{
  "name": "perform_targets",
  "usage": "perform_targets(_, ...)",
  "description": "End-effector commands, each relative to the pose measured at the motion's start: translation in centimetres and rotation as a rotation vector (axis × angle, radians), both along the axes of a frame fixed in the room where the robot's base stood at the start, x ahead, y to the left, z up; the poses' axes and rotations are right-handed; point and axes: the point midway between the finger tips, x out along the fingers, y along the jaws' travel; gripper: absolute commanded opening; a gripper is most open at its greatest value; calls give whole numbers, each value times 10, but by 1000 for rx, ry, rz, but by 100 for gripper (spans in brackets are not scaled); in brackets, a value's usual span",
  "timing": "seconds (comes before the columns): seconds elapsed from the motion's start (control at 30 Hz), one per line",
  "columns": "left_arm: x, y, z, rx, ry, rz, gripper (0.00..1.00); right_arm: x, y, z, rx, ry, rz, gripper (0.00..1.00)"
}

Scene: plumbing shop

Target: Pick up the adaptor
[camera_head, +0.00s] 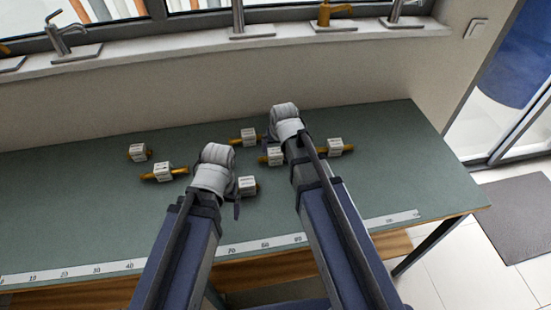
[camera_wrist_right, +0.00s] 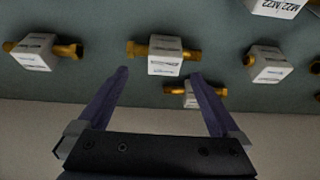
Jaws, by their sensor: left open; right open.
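Several brass fittings with white label blocks lie on the green table. I cannot tell which is the adaptor, as most labels are too small to read. In the right wrist view, one fitting (camera_wrist_right: 166,55) lies just beyond the tips of my right gripper (camera_wrist_right: 158,75), which is open and empty. Another fitting (camera_wrist_right: 190,96) shows between its fingers, farther back. A block marked M22/M22 (camera_wrist_right: 276,7) is cut off at the top right. In the head view, my left gripper (camera_head: 236,208) is mostly hidden by its wrist, beside a fitting (camera_head: 248,186).
Two fittings lie at the left, one behind (camera_head: 139,152) and one nearer (camera_head: 164,172). A ruler strip (camera_head: 120,266) runs along the table's (camera_head: 60,200) front edge. Taps (camera_head: 236,25) stand on the windowsill behind. The table's left part is clear.

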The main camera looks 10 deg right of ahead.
Motion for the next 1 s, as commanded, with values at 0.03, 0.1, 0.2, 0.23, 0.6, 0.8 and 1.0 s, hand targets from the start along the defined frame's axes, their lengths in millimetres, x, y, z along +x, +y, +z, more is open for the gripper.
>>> perform_targets(0.03,0,0,-6,0,0,0,82,3,1,-6,0,0,0,100)
perform_targets(0.1,0,0,-13,0,0,0,82,7,3,-13,0,0,1,100)
perform_targets(0.2,0,0,-25,0,0,0,82,14,5,-25,0,0,1,100)
perform_targets(0.23,0,0,-29,0,0,0,82,16,6,-29,0,0,1,100)
perform_targets(0.6,0,0,-44,0,0,0,82,23,6,-44,0,0,0,100)
perform_targets(0.8,0,0,-44,0,0,0,82,23,6,-44,0,0,0,86)
perform_targets(1.0,0,0,-44,0,0,0,82,23,6,-44,0,0,0,64)
